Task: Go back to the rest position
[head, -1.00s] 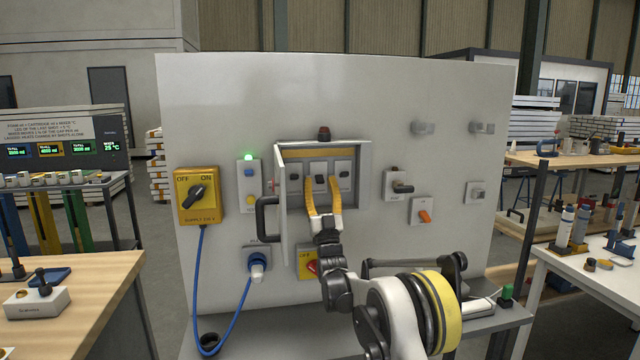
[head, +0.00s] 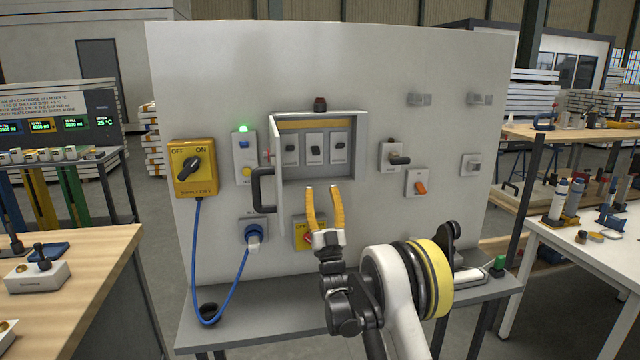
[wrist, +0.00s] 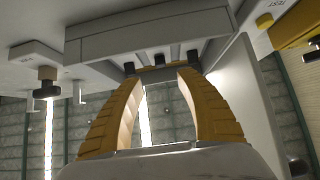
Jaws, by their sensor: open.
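My gripper (head: 324,208) has two yellow fingers, spread apart with nothing between them. In the head view it stands in front of the panel, just below the open breaker box (head: 362,150). Inside the box are several breakers, with dark toggles (head: 315,150). The box's door (head: 276,168) is swung open to the left, with a black handle. In the wrist view my fingers (wrist: 163,80) point up toward the grey box (wrist: 150,32), with dark toggles showing just beyond the tips. The fingers partly cover the yellow and red switch (head: 300,235) below the box.
A yellow OFF/ON supply switch (head: 193,168) is on the panel's left. A blue cable (head: 236,295) loops from it to a plug. A lit green lamp (head: 243,128) is nearby. Small switches sit right of the box. Workbenches (head: 75,270) (head: 590,255) stand on both sides.

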